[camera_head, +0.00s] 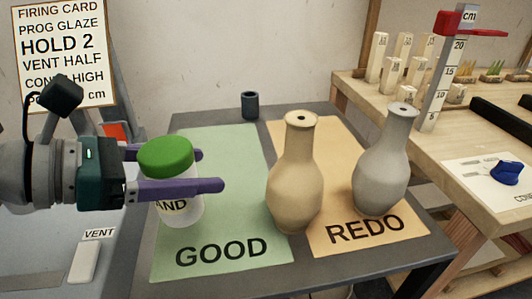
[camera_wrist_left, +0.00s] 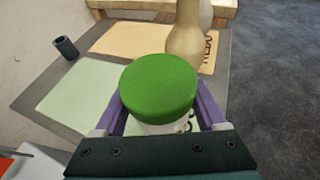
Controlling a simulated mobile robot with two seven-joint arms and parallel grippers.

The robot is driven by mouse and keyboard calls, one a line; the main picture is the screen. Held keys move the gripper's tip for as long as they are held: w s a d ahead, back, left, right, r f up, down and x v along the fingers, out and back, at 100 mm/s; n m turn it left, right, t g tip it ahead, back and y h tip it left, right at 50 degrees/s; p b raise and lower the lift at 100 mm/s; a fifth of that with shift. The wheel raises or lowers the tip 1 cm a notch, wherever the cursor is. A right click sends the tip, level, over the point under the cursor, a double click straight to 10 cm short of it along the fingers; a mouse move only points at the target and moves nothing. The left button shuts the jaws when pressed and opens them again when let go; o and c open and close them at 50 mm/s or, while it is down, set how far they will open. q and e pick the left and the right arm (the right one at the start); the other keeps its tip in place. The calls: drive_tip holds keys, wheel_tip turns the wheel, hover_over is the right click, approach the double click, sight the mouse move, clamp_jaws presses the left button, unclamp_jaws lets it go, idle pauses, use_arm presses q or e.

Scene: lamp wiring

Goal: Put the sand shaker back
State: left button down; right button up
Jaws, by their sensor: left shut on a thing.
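The sand shaker (camera_head: 178,208) is a white jar with a green lid and a label of which "AND" shows. My left gripper (camera_head: 205,170) is shut on it, with one purple finger on each side, over the left part of the green GOOD mat (camera_head: 222,225). I cannot tell whether its base touches the mat. In the left wrist view the sand shaker's green lid (camera_wrist_left: 158,88) fills the middle, between the fingers of my left gripper (camera_wrist_left: 165,108). My right gripper is not in view.
A tan vase (camera_head: 295,185) stands at the GOOD mat's right edge, and a grey vase (camera_head: 383,165) stands on the orange REDO mat (camera_head: 335,236). A dark cup (camera_head: 250,105) stands at the back. A wooden bench (camera_head: 440,130) with a ruler post (camera_head: 443,80) is at right.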

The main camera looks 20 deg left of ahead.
sight(200, 206)
use_arm(q)
wheel_tip(200, 206, down, 6)
drive_tip(key=b, duration=0.2)
drive_tip(key=shift+f+b, duration=0.25)
drive_tip(key=shift+b, duration=0.15)
drive_tip(key=shift+f, duration=0.1)
unclamp_jaws()
